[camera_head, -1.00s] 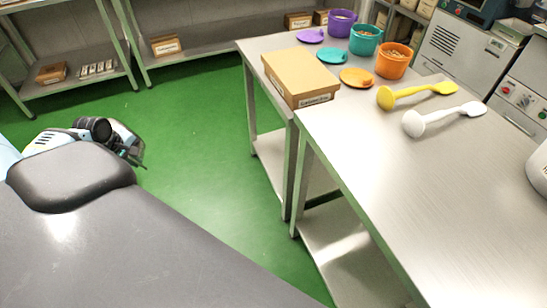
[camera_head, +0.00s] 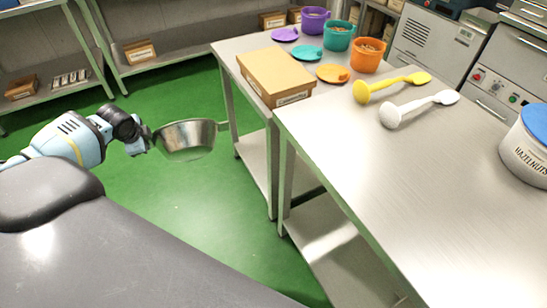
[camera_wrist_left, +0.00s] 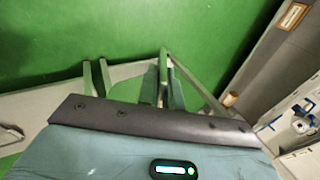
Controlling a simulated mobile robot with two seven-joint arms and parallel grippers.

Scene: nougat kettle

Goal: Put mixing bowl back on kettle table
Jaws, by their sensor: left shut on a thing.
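A shiny steel mixing bowl (camera_head: 186,140) hangs in the air above the green floor, left of the steel tables, in the head view. My left gripper (camera_head: 148,139) is shut on its left side, at or near the rim. The bowl looks roughly upright, with its opening up. Its right side shows close to the leg of the far table but seems apart from it. The large steel table (camera_head: 400,190) stands to the right, with free surface at its front. I cannot tell from these frames which table is the kettle table. My right gripper is not in view.
A yellow tool (camera_head: 395,85) and a white tool (camera_head: 415,107) lie on the large table. A hazelnuts container (camera_head: 525,150) stands at its right edge. A cardboard box (camera_head: 277,78), lids and an orange tub (camera_head: 367,56) occupy the back.

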